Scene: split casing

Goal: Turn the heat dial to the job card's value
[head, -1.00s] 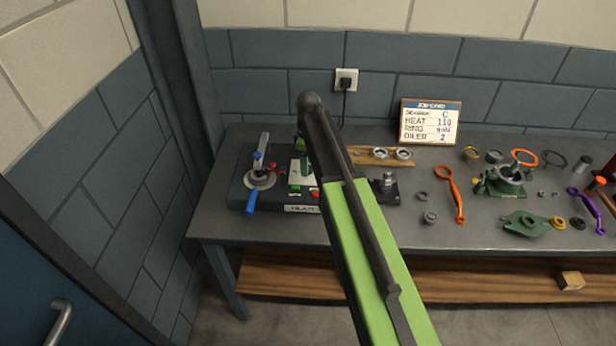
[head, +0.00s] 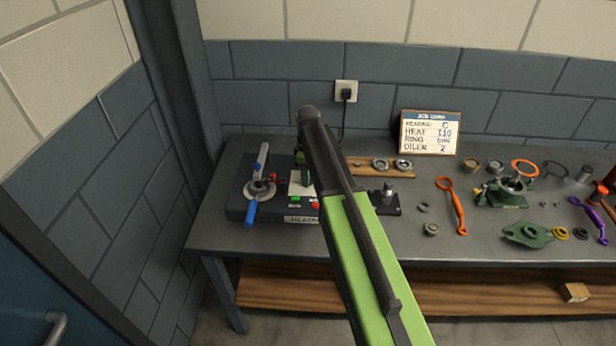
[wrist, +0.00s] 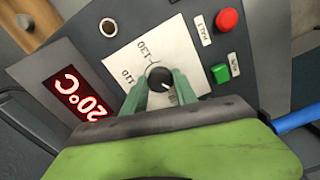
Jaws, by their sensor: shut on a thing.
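The heat dial (wrist: 158,77) is a small black knob with a white pointer line, on a white scale plate (wrist: 128,52) in the wrist view. The line points to the lower right, away from the readable 110 and 130 marks. The green fingers of my gripper (wrist: 160,84) are shut on the dial, one on each side. A red display (wrist: 78,100) beside it reads 20°C. The job card (head: 430,133) stands at the back of the bench and reads HEAT 110. In the head view my arm hides most of the dial area.
A red button (wrist: 228,20) and a green button (wrist: 221,73) sit close to the dial. A blue-handled lever (head: 251,212) is at the heater's left.

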